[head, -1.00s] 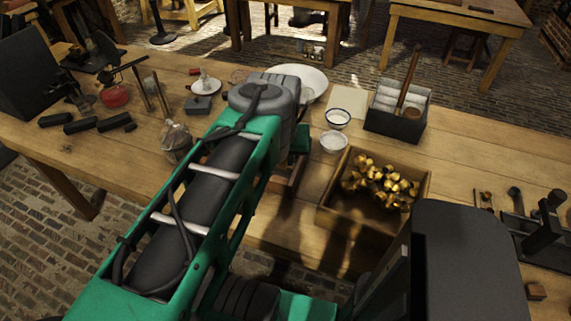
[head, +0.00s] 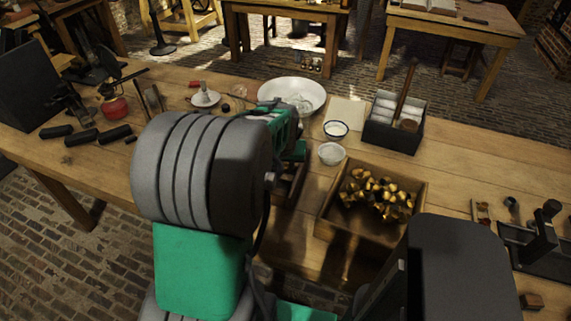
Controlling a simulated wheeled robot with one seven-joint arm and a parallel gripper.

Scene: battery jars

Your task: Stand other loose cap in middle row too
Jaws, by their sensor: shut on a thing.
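My arm fills the left middle of the head view, and its green far section (head: 284,128) reaches out over the bench. My gripper's fingers are hidden behind my arm, so I cannot see what is between them. A small dark wooden rack or tray (head: 289,186) shows only in part, just below the green section; its rows are hidden. Many brass-coloured pieces (head: 378,194) lie heaped in an open wooden box (head: 420,200) right of the arm. I cannot make out a separate loose cap.
A wide white dish (head: 275,88), a dark-rimmed white bowl (head: 336,130) and another small white bowl (head: 331,153) stand near the arm. A dark box with white rolls (head: 385,103) is behind the wooden box. Bare bench (head: 465,150) lies to the right.

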